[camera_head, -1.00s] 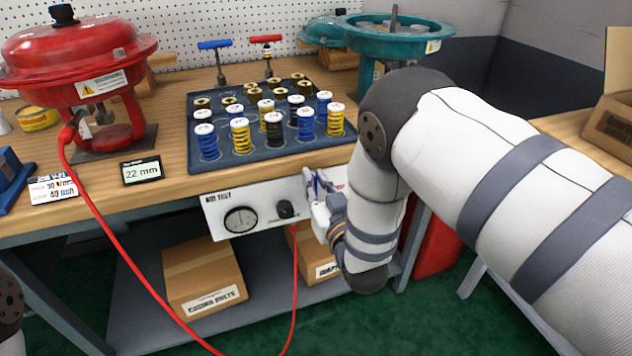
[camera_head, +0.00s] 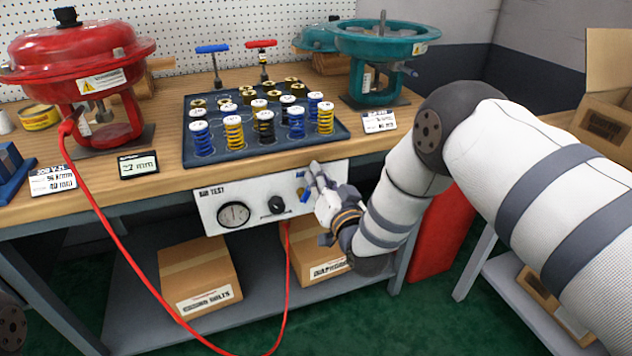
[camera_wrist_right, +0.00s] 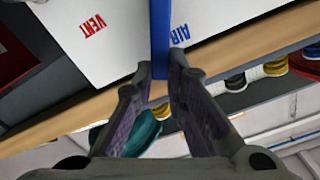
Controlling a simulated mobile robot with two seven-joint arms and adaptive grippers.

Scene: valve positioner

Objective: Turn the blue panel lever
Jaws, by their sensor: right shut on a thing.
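The blue panel lever (camera_head: 304,195) is on the right part of the white test panel (camera_head: 212,202) under the bench's front edge. My right gripper (camera_head: 316,174) is at the lever, coming from the right and partly hiding it. In the right wrist view the lever (camera_wrist_right: 161,38) runs down between my two fingertips (camera_wrist_right: 162,78), and the gripper is shut on it. The panel there carries a red VENT label (camera_wrist_right: 92,25) and a blue AIR label (camera_wrist_right: 180,33), with the lever beside AIR. My left gripper is out of view.
The panel has a round gauge (camera_head: 234,214) and a black knob (camera_head: 276,204). A red hose (camera_head: 110,230) hangs in front of the bench. A tray of springs (camera_head: 345,136), a red actuator (camera_head: 84,60) and a teal actuator (camera_head: 376,92) stand above. Boxes (camera_head: 200,275) sit on the lower shelf.

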